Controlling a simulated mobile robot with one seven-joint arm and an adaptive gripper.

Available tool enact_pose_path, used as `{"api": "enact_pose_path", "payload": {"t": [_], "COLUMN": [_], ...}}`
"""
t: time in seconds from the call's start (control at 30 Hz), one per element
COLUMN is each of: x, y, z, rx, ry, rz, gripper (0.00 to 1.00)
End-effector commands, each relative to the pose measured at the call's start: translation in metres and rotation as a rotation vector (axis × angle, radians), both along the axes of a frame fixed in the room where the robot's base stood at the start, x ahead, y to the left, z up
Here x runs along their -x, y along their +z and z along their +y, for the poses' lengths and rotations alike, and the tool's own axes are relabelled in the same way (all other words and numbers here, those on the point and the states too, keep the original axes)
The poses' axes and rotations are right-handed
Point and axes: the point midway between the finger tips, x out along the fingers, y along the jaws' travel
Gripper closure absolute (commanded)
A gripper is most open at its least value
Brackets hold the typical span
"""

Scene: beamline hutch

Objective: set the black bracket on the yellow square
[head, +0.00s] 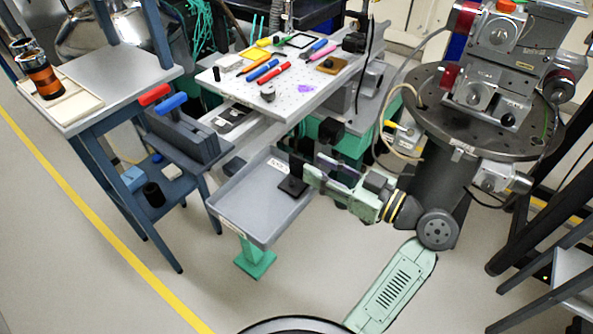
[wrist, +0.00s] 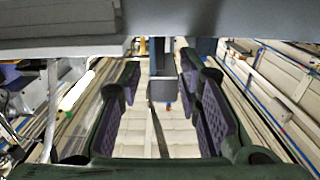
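The black bracket (head: 292,186) is an L-shaped piece, with a flat foot and an upright plate, at the right end of the grey tray in the head view. My gripper (head: 312,172) reaches in from the right, low over that end of the tray, its tips close beside the bracket. I cannot tell whether they touch. In the wrist view my gripper (wrist: 160,90) shows two purple-padded fingers spread apart, with nothing clearly held between them. I cannot make out the bracket there.
The grey tray (head: 238,207) stands on a green post. A blue-grey cart (head: 120,75) stands left. A round dark stage (head: 440,105) stands right. Floor at lower left is clear.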

Motion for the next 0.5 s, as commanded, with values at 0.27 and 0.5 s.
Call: {"api": "enact_pose_path", "payload": {"t": [0.27,0.5], "x": [-0.018,-0.032], "y": [0.005,0.002], "z": [0.027,0.045], "rx": [-0.001,0.000], "ry": [0.004,0.000], "rz": [0.002,0.000], "gripper": [0.68,0.68]}}
